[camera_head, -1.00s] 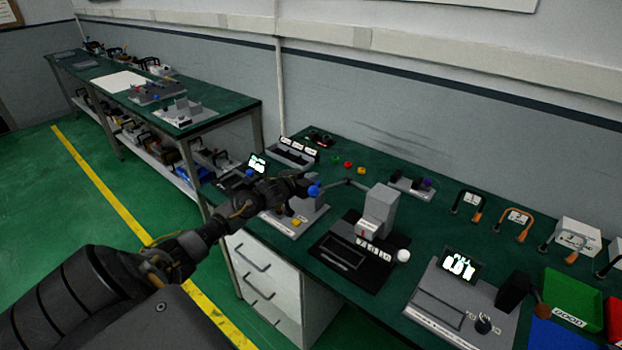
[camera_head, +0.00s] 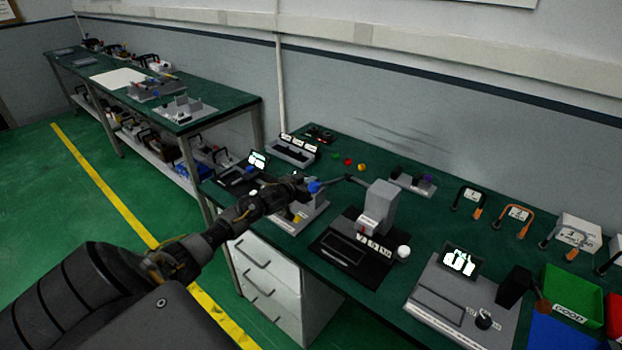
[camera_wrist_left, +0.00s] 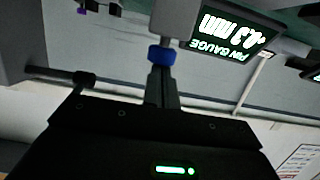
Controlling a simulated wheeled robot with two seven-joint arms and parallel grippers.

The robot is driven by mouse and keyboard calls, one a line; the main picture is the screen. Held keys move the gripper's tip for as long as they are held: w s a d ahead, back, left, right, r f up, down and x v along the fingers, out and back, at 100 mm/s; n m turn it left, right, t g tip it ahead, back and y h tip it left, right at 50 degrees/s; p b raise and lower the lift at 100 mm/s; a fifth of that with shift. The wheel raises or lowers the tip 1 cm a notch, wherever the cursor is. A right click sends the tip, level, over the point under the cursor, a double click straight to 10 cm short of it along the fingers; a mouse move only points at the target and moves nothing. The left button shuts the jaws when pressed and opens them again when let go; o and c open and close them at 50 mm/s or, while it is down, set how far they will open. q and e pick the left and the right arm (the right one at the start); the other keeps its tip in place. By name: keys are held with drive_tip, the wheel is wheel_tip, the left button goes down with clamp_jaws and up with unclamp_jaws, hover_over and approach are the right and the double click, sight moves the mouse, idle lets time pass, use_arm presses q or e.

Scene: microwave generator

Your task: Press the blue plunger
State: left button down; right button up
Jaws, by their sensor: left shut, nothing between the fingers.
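The blue plunger (camera_head: 314,187) shows in the head view just past the tip of my left gripper (camera_head: 303,187), above a grey fixture (camera_head: 312,214) on the green bench. In the left wrist view the plunger is a blue collar (camera_wrist_left: 161,53) at the end of a light grey shaft. My left gripper's narrow dark fingers (camera_wrist_left: 162,80) are shut with nothing between them. Their tips point straight at the blue end and appear to meet it; actual contact is hard to tell. The right gripper is not in view.
A pin gauge display (camera_wrist_left: 235,35) stands beside the plunger. A black device with a grey block (camera_head: 378,207) and white knob is to the right. A gauge station (camera_head: 460,295), green bin (camera_head: 572,297) and several padlock-like items stand farther right.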

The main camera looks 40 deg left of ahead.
use_arm(q)
drive_tip(key=shift+f, duration=0.15)
drive_tip(key=s+r+p, duration=0.1)
drive_tip(key=s+r, duration=0.5)
drive_tip(key=s, duration=0.3)
drive_tip(key=shift+s+r+p, duration=0.3)
drive_tip(key=shift+s+r, duration=0.05)
drive_tip(key=shift+d, duration=0.1)
idle(0.7)
